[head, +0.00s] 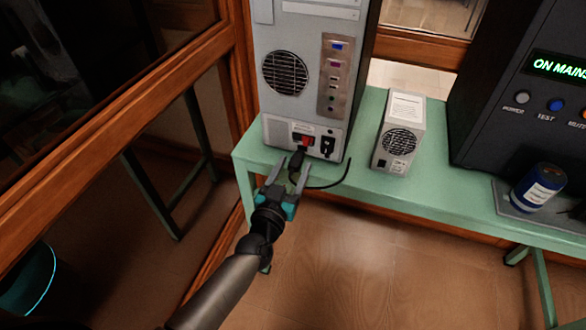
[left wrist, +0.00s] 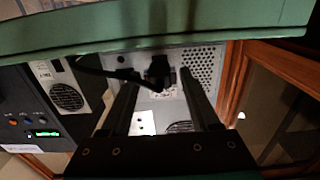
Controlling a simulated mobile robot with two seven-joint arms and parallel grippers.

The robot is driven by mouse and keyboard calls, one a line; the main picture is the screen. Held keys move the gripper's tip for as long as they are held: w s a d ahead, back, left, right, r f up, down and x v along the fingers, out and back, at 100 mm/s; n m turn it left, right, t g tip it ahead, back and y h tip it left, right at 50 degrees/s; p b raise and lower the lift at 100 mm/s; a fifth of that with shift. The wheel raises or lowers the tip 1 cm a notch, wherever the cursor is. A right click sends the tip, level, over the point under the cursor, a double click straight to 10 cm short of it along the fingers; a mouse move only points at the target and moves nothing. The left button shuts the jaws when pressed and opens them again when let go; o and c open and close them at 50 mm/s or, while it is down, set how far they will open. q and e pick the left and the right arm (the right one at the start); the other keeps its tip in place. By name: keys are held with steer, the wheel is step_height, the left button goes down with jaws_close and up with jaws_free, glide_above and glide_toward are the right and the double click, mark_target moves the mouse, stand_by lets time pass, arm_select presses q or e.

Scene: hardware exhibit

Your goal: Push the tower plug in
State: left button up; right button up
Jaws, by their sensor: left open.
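The tower (head: 350,50) stands on the green table with its rear panel facing me. A red part (head: 304,140) and a black part (head: 327,146) show low on that panel. The black plug (head: 296,159) is just in front of the panel, below the red part; its cable runs right along the table edge. I cannot tell how deep it sits. My left gripper (head: 291,172) is open, its fingers on either side of the plug. In the left wrist view, the plug (left wrist: 158,70) shows between the two spread fingers (left wrist: 158,100). My right gripper is not in view.
A small grey unit with a fan (head: 401,135) stands right of the tower on the green table (head: 450,196). A dark console (head: 530,100) with a lit display and a blue can (head: 538,187) are farther right. A wood-framed glass panel (head: 110,100) is at left.

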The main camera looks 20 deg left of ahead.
arm_select(q)
steer(key=shift+w, duration=0.2)
jaws_close()
stand_by(0.5)
stand_by(0.9)
